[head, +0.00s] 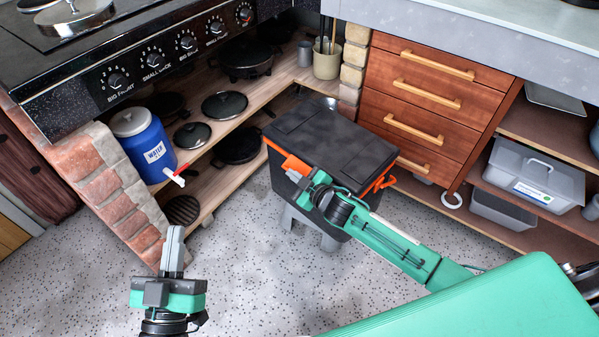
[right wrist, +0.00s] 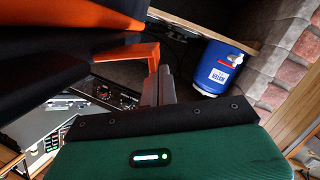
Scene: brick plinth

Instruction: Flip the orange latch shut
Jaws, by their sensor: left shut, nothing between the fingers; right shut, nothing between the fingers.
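A black lidded box (head: 322,140) stands on a grey base on the floor. An orange latch (head: 294,163) is at its near left upper edge. In the right wrist view the latch (right wrist: 143,52) sticks out from the box wall like a bent flap. My right gripper (head: 297,180) is shut and empty, with its fingertips close beside this latch; the right wrist view shows the fingers (right wrist: 160,84) just below the flap. I cannot tell whether they touch. My left gripper (head: 174,247) is shut and empty, over the floor at the lower left, well away from the box.
A second orange latch (head: 380,183) is at the box's right side. A blue water jug (head: 148,145) stands left on a wooden shelf with pans under the black stove (head: 120,60). Wooden drawers (head: 425,100) stand behind the box. Speckled floor (head: 270,270) is clear in front.

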